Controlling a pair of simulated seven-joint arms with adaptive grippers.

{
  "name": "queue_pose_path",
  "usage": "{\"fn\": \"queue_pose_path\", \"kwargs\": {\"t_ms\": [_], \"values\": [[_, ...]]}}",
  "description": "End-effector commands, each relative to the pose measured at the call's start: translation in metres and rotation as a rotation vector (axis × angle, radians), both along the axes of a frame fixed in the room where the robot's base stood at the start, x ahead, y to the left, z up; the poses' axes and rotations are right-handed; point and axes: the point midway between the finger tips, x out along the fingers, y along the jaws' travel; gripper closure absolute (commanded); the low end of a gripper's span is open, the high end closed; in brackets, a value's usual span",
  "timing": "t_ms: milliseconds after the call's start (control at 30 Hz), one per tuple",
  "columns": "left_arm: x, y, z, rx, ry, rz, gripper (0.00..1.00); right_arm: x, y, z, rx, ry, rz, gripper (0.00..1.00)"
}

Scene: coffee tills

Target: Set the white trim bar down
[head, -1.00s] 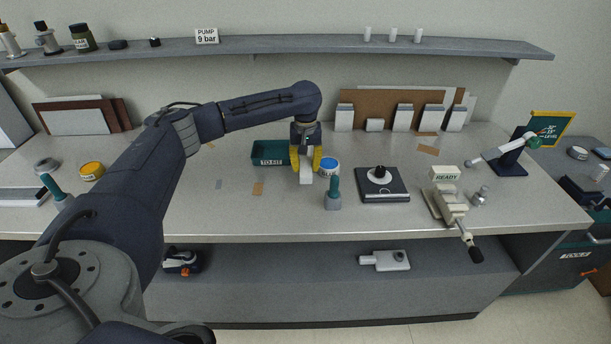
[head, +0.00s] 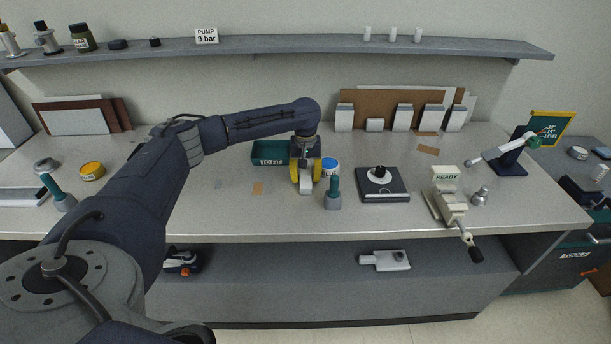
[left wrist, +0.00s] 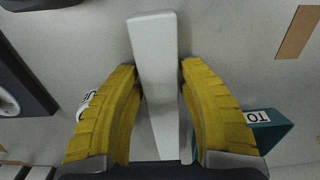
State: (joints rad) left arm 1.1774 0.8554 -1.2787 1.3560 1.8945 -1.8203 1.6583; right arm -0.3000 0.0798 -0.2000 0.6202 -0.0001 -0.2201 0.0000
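The white trim bar (head: 306,186) is between the two yellow fingers of my left gripper (head: 306,176), over the front-middle of the bench. In the left wrist view the bar (left wrist: 155,50) runs lengthwise between the fingertips (left wrist: 158,68). The left finger meets its edge, and the right finger is at or very close to its other edge. The gripper looks shut on it. I cannot tell whether the bar's underside touches the bench top. My right gripper is in neither view.
A teal bin (head: 268,153) stands behind left, and a blue-and-white tub (head: 330,167) close to the right. A teal-handled tamper (head: 333,194) stands front right, near a black scale (head: 382,184).

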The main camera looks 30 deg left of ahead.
Motion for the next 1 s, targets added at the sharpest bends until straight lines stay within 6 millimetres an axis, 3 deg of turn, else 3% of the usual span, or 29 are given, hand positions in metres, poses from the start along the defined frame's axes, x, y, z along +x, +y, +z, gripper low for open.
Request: {"fn": "queue_pose_path", "kwargs": {"t_ms": [100,467,1000], "values": [[0.0,0.0,0.0,0.0,0.0,0.0,0.48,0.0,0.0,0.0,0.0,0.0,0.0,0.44],[0.0,0.0,0.007,-0.001,-0.001,0.0,0.48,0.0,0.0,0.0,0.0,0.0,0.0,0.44],[0.001,0.0,0.094,0.0,-0.003,0.0,0.48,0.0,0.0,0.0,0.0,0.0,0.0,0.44]]}}
